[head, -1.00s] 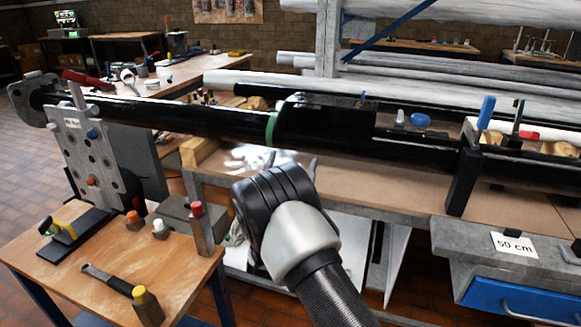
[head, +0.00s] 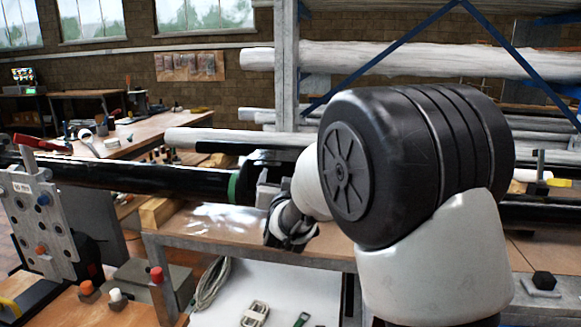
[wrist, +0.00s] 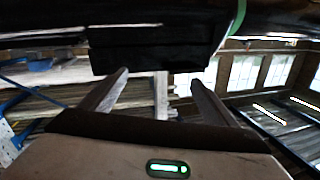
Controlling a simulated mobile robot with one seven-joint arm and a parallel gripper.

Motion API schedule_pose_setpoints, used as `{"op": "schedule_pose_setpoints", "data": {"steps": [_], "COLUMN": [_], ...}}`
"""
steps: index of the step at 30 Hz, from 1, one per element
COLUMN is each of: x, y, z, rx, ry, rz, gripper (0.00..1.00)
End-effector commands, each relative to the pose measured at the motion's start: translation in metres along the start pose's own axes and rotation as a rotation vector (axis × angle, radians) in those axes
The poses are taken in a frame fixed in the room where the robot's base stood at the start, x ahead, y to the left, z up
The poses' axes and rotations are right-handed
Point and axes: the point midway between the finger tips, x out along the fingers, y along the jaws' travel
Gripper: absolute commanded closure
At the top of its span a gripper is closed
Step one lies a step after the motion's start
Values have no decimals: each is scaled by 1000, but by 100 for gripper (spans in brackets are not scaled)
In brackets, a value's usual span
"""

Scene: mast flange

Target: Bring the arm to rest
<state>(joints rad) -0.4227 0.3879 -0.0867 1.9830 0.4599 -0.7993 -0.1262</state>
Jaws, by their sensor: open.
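My gripper shows in the wrist view (wrist: 158,85) with its two fingers spread apart and nothing between them. The dark underside of the black tube (wrist: 150,25) fills the top of that view, just beyond the fingertips. I cannot tell whether they touch it. In the head view my arm stands large at the right of centre, and its wrist end reaches left to the tube (head: 150,177) near the green ring (head: 233,188). The fingers are mostly hidden there. My arm covers much of the tube's right part.
A grey clamp plate (head: 38,220) holds the tube's left end. A wooden block (head: 156,213), a coiled cable (head: 212,282) and small red- and white-topped items lie below. A rack with pale wrapped tubes (head: 400,62) stands behind. The floor between the benches is mostly out of view.

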Motion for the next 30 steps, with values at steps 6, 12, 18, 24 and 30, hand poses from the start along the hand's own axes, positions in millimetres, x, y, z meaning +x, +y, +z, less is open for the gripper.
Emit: {"op": "schedule_pose_setpoints", "data": {"steps": [6,12,18,24,30], "x": [-90,-210,-314,-391,-416], "y": [39,81,119,148,150], "z": [-29,-17,8,30,-4], "rx": [7,-46,-97,-128,-135], "ry": [-317,-609,-829,-982,-1037], "rz": [-67,-64,-4,71,99], "gripper": [19,19,19,19,19]}}
